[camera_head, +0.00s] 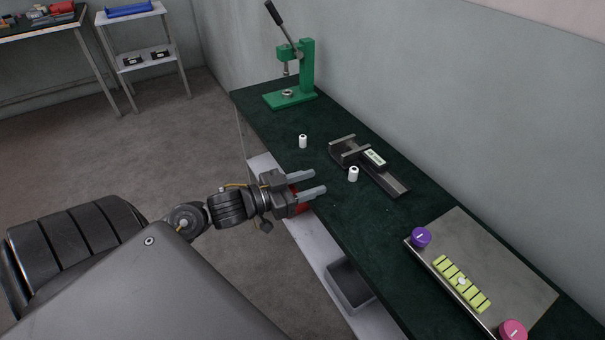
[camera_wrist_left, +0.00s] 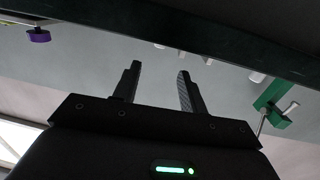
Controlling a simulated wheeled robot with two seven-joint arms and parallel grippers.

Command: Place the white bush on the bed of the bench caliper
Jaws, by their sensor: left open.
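Two white bushes stand upright on the dark green bench top in the head view. One bush (camera_head: 303,142) stands between the green press and the caliper; the other bush (camera_head: 353,174) stands close to the near side of the bench caliper (camera_head: 391,183). I cannot tell whether that second bush touches the caliper. The caliper is grey, with jaws at its far left end and a small display. My left gripper (camera_head: 319,182) is open and empty at the bench's near edge, short of both bushes. Its spread fingers also show in the wrist view (camera_wrist_left: 158,72). My right gripper is not in view.
A green lever press (camera_head: 307,68) stands at the bench's far end. A grey panel (camera_head: 510,270) with a purple knob (camera_head: 421,237), a pink knob (camera_head: 513,330) and a yellow-green strip (camera_head: 447,268) lies at the near right. A grey bin (camera_head: 350,286) sits below the bench top.

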